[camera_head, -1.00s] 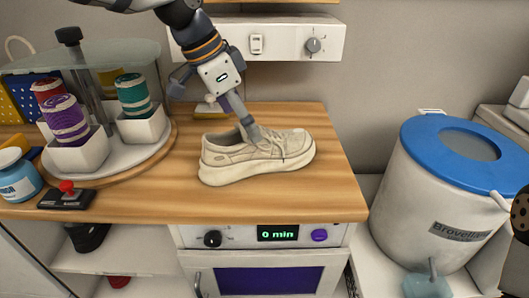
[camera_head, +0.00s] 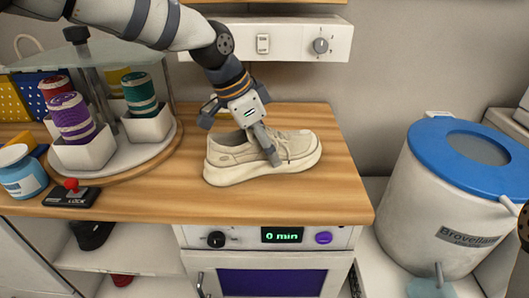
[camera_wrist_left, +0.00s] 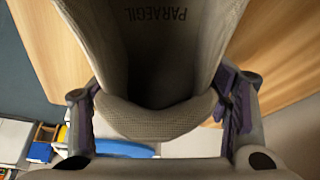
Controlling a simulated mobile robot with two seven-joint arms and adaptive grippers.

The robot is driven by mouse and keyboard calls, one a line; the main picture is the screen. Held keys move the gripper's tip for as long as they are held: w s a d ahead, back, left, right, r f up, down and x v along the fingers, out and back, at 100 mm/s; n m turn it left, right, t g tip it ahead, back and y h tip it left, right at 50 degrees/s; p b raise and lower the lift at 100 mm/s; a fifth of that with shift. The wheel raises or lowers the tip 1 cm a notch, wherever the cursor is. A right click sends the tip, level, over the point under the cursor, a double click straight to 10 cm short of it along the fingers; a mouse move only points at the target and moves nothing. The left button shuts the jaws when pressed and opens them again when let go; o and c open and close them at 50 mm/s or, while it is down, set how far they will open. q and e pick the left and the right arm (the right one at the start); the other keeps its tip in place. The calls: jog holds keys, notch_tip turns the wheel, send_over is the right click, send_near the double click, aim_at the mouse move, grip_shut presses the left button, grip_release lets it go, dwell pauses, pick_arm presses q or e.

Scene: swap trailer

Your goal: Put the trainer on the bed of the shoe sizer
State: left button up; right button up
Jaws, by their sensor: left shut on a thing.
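The beige trainer (camera_head: 232,163) sits on the wooden counter, toe to the right, its sole seemingly on the wood. My left gripper (camera_head: 250,139) reaches down from above and is shut on the trainer, one finger along its near side and the other behind it. In the left wrist view the trainer's collar (camera_wrist_left: 155,120) lies between the two fingers, with lettering on the lining inside. I cannot make out a shoe sizer in these frames. My right gripper is not in view.
The wooden counter (camera_head: 345,195) has bare room right of the trainer. A blue-lidded drum (camera_head: 440,200) stands right, off the counter.

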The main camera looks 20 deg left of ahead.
pick_arm(q)
jog(key=shift+r, duration=0.45)
jog(key=r, duration=0.2)
jog(key=s+r, duration=0.1)
jog(key=r, duration=0.1)
jog(key=shift+r+p, duration=0.1)
jog(key=shift+p, duration=0.2)
jog(key=s+r+p, duration=0.1)
jog(key=s+r, duration=0.6)
jog(key=s, duration=0.6)
jog(key=shift+d+r, duration=0.2)
jog(key=shift+r, duration=0.15)
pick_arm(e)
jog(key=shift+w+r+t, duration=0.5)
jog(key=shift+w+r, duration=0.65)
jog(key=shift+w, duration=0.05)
